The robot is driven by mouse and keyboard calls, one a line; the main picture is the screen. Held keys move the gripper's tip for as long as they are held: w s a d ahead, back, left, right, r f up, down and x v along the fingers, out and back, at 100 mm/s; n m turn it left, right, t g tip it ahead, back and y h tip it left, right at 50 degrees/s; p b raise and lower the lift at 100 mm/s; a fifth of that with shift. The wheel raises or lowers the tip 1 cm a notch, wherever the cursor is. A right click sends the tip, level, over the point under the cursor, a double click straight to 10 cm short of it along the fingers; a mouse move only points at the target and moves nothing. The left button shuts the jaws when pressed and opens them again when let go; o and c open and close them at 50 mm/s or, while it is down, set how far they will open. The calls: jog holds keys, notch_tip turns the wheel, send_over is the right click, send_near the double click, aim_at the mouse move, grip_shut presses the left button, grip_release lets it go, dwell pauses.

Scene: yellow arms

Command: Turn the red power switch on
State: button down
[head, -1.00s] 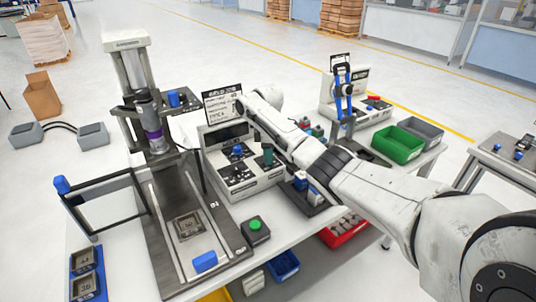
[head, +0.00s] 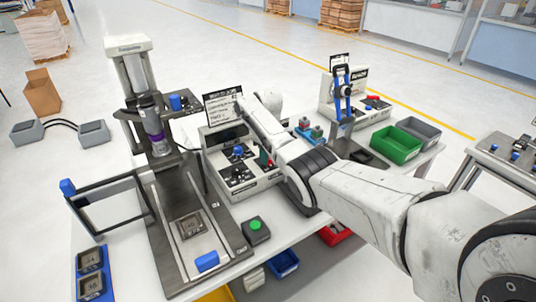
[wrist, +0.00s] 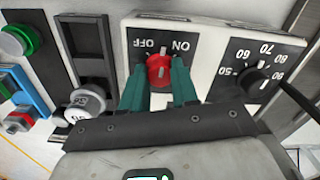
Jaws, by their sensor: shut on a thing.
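The red power switch (wrist: 159,66) is a round red knob on a black plate marked OFF and ON, on the white control box (head: 218,168). In the wrist view my gripper (wrist: 160,82) has its two green fingers on either side of the knob, shut on it. The direction the knob points is hard to read. In the head view my gripper (head: 265,157) is at the right part of the box front, and my arm hides much of that side.
A black dial with numbers (wrist: 254,82) sits beside the switch plate. A press stand (head: 152,130) stands left of the box. A green push button (head: 255,225) is in front. Green (head: 396,146) and grey bins lie to the right.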

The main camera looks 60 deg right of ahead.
jog(key=m, duration=0.4)
jog(key=shift+m, duration=2.2)
jog(key=c, duration=0.8)
grip_release()
jog(key=shift+c, duration=0.2)
jog(key=shift+r, duration=0.1)
notch_tip(320, 180, up, 11)
jog(key=b, duration=0.1)
jog(key=shift+f, duration=0.25)
